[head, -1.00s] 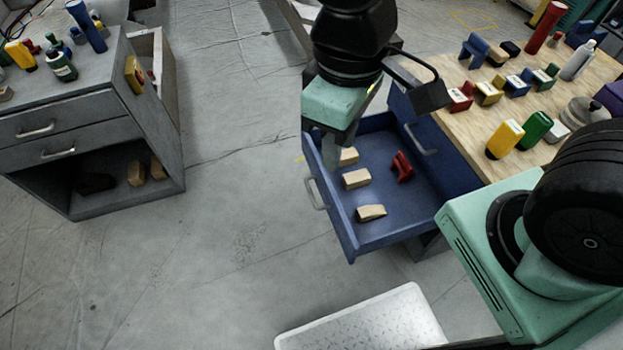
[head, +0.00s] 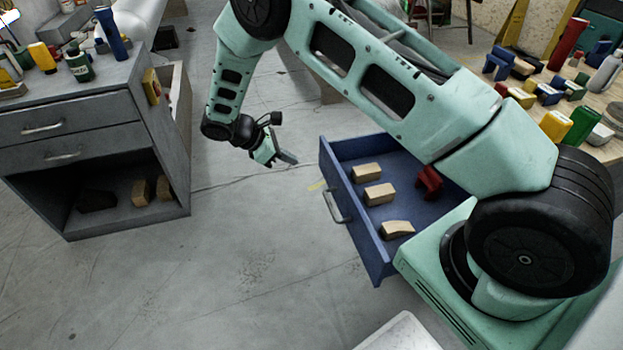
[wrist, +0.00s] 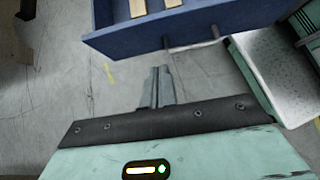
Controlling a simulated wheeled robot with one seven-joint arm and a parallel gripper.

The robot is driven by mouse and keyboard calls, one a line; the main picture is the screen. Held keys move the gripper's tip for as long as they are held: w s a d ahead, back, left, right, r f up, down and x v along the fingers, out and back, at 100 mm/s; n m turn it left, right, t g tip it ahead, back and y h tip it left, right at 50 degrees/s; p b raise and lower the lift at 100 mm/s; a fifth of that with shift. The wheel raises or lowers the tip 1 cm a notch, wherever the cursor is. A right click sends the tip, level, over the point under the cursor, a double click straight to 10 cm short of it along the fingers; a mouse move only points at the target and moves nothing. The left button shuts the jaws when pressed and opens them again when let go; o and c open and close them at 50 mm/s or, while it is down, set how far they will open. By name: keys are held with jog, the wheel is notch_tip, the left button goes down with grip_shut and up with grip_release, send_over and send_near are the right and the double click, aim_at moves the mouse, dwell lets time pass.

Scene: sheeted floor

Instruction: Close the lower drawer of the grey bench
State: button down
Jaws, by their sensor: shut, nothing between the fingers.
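The grey bench (head: 160,130) stands at the left in the head view. Its upper drawer (head: 90,117) and lower drawer (head: 100,147) both look flush with its front, each with a bar handle. A blue drawer (head: 362,232) stands pulled out from the wooden-topped bench at the right. It holds wooden blocks (head: 366,172) and a red piece (head: 429,182). My gripper (head: 288,158) is shut and empty, left of the blue drawer and apart from it. In the wrist view its fingers (wrist: 161,86) point toward the blue drawer's front (wrist: 130,40) and handle (wrist: 190,46).
Under the grey drawers is an open shelf (head: 120,195) with blocks and a dark item. An open-topped bin (head: 178,115) is on the bench's right side. Bottles and tools stand on its top. Bare floor (head: 250,270) lies between the benches. A pale plate (head: 400,335) is at the bottom.

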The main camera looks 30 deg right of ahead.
jog(key=f, duration=0.1)
send_near(336, 174)
jog(key=x, duration=0.3)
jog(key=b+x, duration=0.1)
jog(key=x, duration=0.1)
jog(key=shift+w+a+f, duration=0.1)
jog(key=shift+a+f, duration=0.15)
jog(key=shift+a, duration=0.1)
jog(key=shift+d, duration=0.6)
jog(key=s+d+p, duration=0.1)
jog(key=s+d, duration=0.3)
jog(key=d, duration=1)
jog(key=s+d, duration=0.4)
jog(key=d, duration=1)
jog(key=shift+s+d+p, duration=0.15)
jog(key=shift+p, duration=0.2)
